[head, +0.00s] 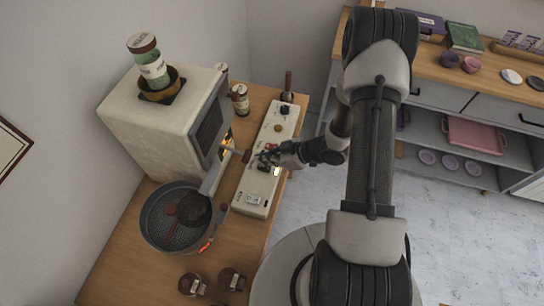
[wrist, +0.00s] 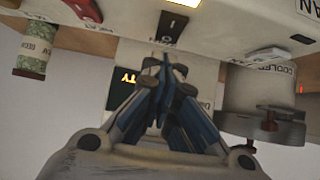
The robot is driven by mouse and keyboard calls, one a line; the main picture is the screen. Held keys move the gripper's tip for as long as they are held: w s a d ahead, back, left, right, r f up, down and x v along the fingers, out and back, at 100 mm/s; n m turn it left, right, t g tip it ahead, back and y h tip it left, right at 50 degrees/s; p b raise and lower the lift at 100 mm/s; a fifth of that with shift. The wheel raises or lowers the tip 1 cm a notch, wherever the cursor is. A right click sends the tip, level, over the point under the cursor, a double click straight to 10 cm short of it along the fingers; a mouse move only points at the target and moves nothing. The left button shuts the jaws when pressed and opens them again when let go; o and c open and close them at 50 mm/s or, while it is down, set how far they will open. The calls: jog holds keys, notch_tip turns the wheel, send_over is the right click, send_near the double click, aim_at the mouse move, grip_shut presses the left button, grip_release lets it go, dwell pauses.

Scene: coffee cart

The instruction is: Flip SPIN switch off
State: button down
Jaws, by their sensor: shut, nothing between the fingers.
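A long cream control box (head: 250,196) with several switches and knobs lies along the wooden counter. My gripper (head: 265,158) is over its middle, fingers together and empty. In the wrist view the closed fingertips (wrist: 165,62) are just below a dark rocker switch (wrist: 170,27) marked "I"; I cannot tell if they touch.
The cream roaster (head: 150,125) stands left of the box, with a round cooling pan (head: 150,235) in front. A shelf unit (head: 450,95) is at the right, with open floor between.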

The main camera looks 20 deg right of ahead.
jog(key=shift+f, duration=0.75)
jog(key=shift+a, duration=0.1)
jog(key=shift+f, duration=0.1)
jog(key=shift+w+a+f, duration=0.15)
jog(key=shift+f, duration=0.1)
jog(key=shift+s+d, duration=0.55)
jog(key=shift+d, duration=0.15)
